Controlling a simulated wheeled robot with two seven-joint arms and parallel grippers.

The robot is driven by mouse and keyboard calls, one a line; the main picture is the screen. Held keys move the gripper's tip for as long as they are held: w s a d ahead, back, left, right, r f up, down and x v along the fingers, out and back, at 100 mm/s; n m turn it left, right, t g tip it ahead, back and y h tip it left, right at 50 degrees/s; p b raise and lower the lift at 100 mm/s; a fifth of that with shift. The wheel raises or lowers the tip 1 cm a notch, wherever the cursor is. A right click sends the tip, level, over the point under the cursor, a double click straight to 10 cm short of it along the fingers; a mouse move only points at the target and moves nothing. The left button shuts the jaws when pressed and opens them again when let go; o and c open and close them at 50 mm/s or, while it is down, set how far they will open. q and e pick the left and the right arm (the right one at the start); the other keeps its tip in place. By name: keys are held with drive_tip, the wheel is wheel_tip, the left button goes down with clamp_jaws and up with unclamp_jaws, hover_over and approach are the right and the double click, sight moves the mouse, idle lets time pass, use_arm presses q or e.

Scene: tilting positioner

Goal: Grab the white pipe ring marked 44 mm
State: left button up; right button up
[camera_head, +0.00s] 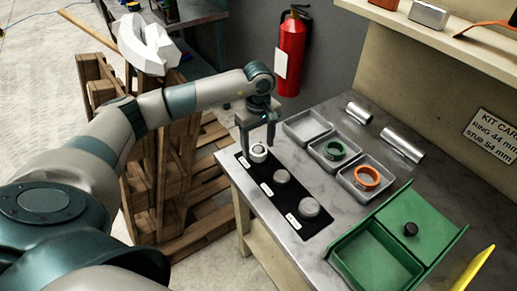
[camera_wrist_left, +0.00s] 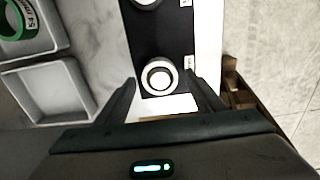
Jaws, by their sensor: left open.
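A white pipe ring (camera_head: 258,152) sits at the far end of a black labelled mat (camera_head: 268,177) on the metal table. It also shows in the left wrist view as a white ring (camera_wrist_left: 158,78) with a darker centre. Its size marking is too small to read. My left gripper (camera_head: 258,145) is open and points down over the ring. In the left wrist view the open fingers (camera_wrist_left: 161,84) show on either side of the ring, with gaps between. My right gripper does not show.
Two pale round parts (camera_head: 282,177) (camera_head: 309,207) stand along the mat. Grey trays hold a green ring (camera_head: 334,150) and an orange ring (camera_head: 367,178); another tray (camera_head: 299,127) looks empty. Silver tubes (camera_head: 403,145) and a green box (camera_head: 340,262) are farther right. Wooden pallets (camera_head: 170,170) stand left.

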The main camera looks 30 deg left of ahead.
use_arm(q)
drive_tip(key=shift+f, duration=0.45)
drive_tip(key=c, duration=1.3)
drive_tip(key=shift+r, duration=0.1)
drive_tip(key=shift+c, duration=0.2)
drive_tip(key=shift+r+p, duration=0.3)
drive_tip(key=shift+r, duration=0.25)
drive_tip(key=r, duration=0.2)
drive_tip(key=r+p, duration=0.1)
drive_tip(key=shift+d+r, duration=0.3)
drive_tip(key=s+d+r+p, duration=0.3)
drive_tip(key=d+r, duration=0.3)
drive_tip(key=d, duration=0.4)
drive_tip(key=shift+s+d, duration=0.15)
drive_tip(key=shift+s, duration=0.4)
